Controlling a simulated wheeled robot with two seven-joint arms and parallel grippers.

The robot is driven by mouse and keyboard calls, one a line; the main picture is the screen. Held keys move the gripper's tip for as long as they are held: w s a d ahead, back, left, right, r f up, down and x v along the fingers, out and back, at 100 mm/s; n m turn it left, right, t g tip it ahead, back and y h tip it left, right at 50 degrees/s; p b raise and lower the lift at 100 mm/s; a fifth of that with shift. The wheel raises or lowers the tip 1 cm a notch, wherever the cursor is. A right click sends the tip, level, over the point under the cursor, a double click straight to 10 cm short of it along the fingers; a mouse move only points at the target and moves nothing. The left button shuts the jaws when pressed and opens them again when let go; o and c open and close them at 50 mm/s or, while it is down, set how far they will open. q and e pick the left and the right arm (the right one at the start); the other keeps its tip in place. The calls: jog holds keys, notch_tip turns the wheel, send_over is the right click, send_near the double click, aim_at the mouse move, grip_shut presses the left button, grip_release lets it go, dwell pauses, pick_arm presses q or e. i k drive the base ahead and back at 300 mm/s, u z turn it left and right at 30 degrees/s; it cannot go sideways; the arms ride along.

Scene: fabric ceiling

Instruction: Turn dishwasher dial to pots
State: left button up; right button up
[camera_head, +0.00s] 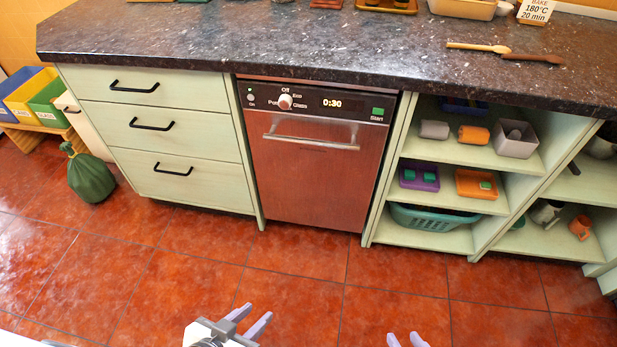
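The dishwasher (312,185) stands under the counter, its reddish metal door shut. Its dark control panel carries a round whitish dial (285,102) with labels around it: Off above, Eco at upper right, Glass at right and Pots at left. The dial's pointer is too small to read surely. The display (332,103) shows 0:30, and a green Start button (377,112) is at the panel's right. My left gripper (260,309) is open and empty, low in front of the dishwasher. My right gripper (402,334) is open and empty at the bottom edge, further right. Both are well apart from the dial.
A bar handle (310,142) sticks out below the panel. Pale green drawers (160,140) with black handles stand at left, open shelves (450,152) at right. The dark countertop (230,45) overhangs the panel. The red tiled floor (295,275) before the dishwasher is clear.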

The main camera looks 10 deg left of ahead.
aim_at(284, 102)
jog(key=u, duration=0.35)
jog(key=k, duration=0.5)
jog(key=u, duration=0.9)
jog(key=k, duration=0.7)
jog(key=u, duration=0.9)
jog(key=i, duration=2.1)
jog(key=z, duration=1.25)
jog(key=i, duration=1.15)
jog(key=z, duration=1.55)
jog(key=i, duration=0.25)
